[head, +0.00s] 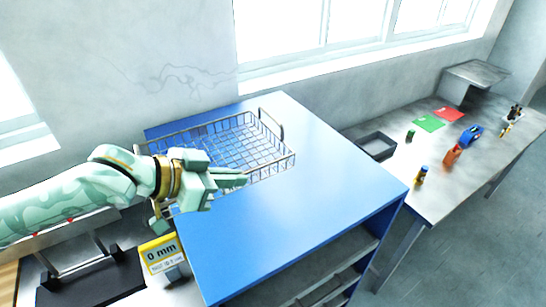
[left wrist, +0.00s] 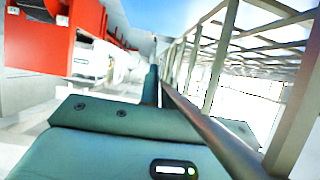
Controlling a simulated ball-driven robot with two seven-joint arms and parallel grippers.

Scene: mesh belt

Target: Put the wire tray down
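The wire tray (head: 245,137) is a grey open mesh basket over the blue top (head: 300,210), near its back left; I cannot tell whether its underside touches the top. My left gripper (head: 240,177) is at the tray's near side, its fingers close together across the wire edge. In the left wrist view, the tray's rail (left wrist: 205,125) runs between the dark green finger parts, and its wire side (left wrist: 235,50) rises at the right. The gripper appears shut on this edge. It hides part of the tray's near side. My right gripper is not in view.
The blue top is clear right and front of the tray. A grey bench (head: 440,185) at the right holds a dark tray (head: 376,146), green and red sheets (head: 430,123) and small items. A yellow "0 mm" sign (head: 162,254) stands at the front left. A wall and windows are behind.

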